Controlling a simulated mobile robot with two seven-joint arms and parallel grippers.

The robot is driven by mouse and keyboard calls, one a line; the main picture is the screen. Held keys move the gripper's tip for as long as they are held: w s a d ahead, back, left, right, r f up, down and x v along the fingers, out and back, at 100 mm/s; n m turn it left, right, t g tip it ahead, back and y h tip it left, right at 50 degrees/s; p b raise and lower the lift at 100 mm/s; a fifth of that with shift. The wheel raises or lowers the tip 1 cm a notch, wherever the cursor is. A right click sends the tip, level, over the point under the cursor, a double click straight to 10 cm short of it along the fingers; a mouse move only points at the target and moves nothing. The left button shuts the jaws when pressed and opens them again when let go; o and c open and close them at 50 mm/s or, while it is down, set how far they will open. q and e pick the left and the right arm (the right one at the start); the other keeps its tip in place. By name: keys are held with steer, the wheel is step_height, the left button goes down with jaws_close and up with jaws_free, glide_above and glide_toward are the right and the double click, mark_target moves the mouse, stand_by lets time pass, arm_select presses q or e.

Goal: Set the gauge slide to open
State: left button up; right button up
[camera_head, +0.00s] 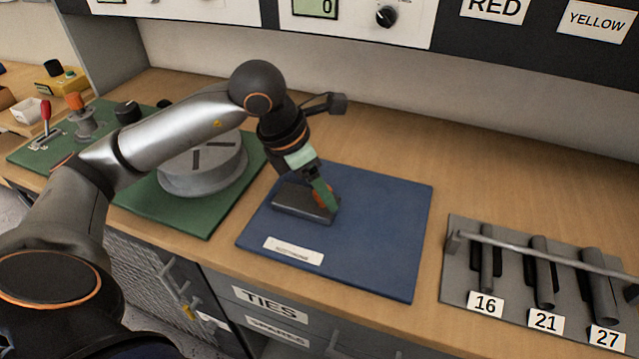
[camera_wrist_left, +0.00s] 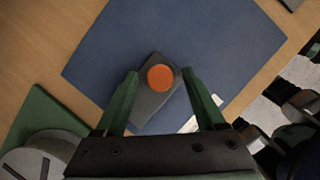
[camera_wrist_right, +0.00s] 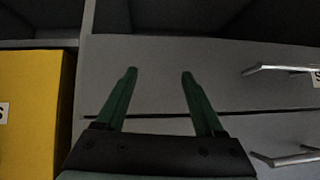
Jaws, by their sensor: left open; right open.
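A dark grey block (camera_head: 297,203) with a round orange knob (camera_wrist_left: 160,78) lies on the blue mat (camera_head: 385,240). It may be the gauge with its slide; its label (camera_head: 293,251) is too small to read. My left gripper (camera_head: 326,196) points down over the knob end of the block. In the left wrist view its open fingers stand on either side of the block and knob, with gaps visible. In the head view the fingers partly hide the knob. My right gripper (camera_wrist_right: 160,75) is open and empty in front of grey drawers, out of the head view.
A green mat with a grey round disc (camera_head: 205,165) lies left of the blue mat. A rack (camera_head: 540,275) with slots 16, 21 and 27 stands at the right. A lever (camera_head: 45,115) is at far left. A yellow box (camera_wrist_right: 30,120) is beside my right gripper.

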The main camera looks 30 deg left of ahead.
arm_select(q)
steer(key=shift+c, duration=0.4)
jaws_close()
stand_by(0.9)
